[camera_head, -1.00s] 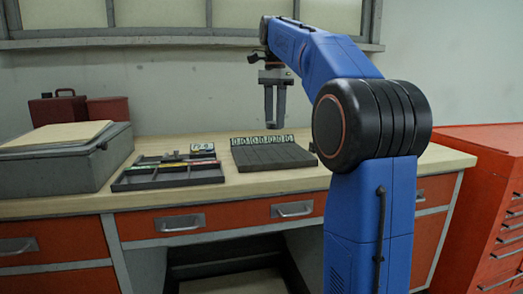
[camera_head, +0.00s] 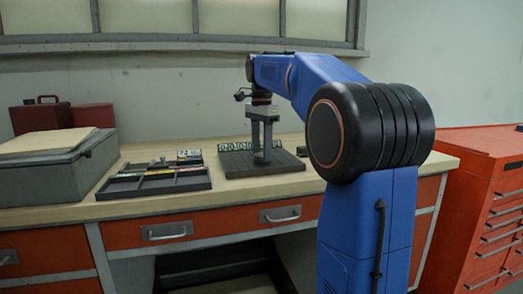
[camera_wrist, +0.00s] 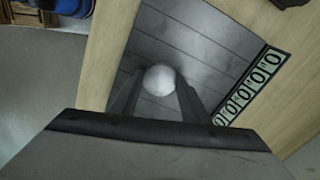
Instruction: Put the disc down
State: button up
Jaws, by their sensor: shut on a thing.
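A pale round disc (camera_wrist: 160,80) shows between the fingertips in the wrist view. My gripper (camera_wrist: 158,92) is shut on it. In the head view my gripper (camera_head: 262,158) points down over the dark grooved board (camera_head: 232,168), its fingertips low and close to the surface. The disc is too small to make out there. The board also fills the middle of the wrist view (camera_wrist: 205,45), with a row of number labels (camera_wrist: 245,92) along one edge. I cannot tell whether the disc touches the board.
A dark compartment tray (camera_head: 140,187) with coloured labels lies left of the board on the wooden workbench (camera_head: 230,197). A grey box (camera_head: 60,170) stands farther left, with red cases (camera_head: 92,117) behind. A red drawer cabinet (camera_head: 490,200) stands at right.

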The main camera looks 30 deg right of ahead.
jog(key=o, duration=1.3)
jog(key=shift+f, duration=0.1)
jog(key=shift+o, duration=0.2)
notch_tip(320, 180, up, 12)
